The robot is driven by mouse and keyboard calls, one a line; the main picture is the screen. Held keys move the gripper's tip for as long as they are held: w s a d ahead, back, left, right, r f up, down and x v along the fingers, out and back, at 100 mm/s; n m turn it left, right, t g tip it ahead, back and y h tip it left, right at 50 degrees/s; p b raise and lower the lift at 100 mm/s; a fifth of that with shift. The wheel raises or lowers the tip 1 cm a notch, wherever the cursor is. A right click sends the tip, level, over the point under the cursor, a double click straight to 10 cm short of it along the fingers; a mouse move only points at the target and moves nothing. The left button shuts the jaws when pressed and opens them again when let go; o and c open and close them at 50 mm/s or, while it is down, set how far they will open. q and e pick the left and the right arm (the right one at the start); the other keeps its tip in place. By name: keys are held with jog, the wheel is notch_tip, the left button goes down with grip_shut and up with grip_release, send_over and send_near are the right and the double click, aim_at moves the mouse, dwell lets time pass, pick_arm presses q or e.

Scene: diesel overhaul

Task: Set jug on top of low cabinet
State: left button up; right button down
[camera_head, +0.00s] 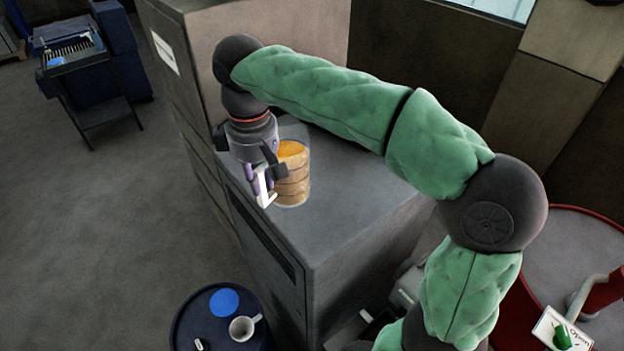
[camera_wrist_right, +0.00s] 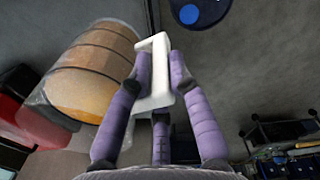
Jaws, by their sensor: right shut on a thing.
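The jug (camera_head: 293,178) is a clear ribbed vessel with amber contents and a white handle. It looks upright over the front left part of the low cabinet's grey top (camera_head: 350,205). I cannot tell whether its base touches the top. My right gripper (camera_head: 263,184) is shut on the white handle, on the jug's left side. In the right wrist view the handle (camera_wrist_right: 155,72) sits between the purple fingers, and the jug's body (camera_wrist_right: 92,70) is at the left. My left gripper is out of view.
A taller cabinet (camera_head: 185,85) stands directly behind the low one. A dark blue drum (camera_head: 190,325) with a white mug (camera_head: 242,328) and a blue disc (camera_head: 224,302) is in front. A red-rimmed round table (camera_head: 560,235) is at the right. The cabinet top right of the jug looks clear.

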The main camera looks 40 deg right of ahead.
jog(key=shift+n, duration=0.4)
jog(key=w+d+f, duration=0.1)
jog(key=w+d, duration=0.1)
jog(key=w+d+f+p, duration=0.1)
jog(key=w+d, duration=0.1)
jog(key=w+d+f, duration=0.1)
jog(key=d+f, duration=0.1)
jog(key=shift+w+d+p, duration=0.4)
jog(key=w+d+f, duration=0.2)
jog(key=w+f, duration=0.1)
jog(key=f, duration=0.5)
jog(key=shift+w+d+f, duration=0.3)
jog(key=shift+d, duration=0.05)
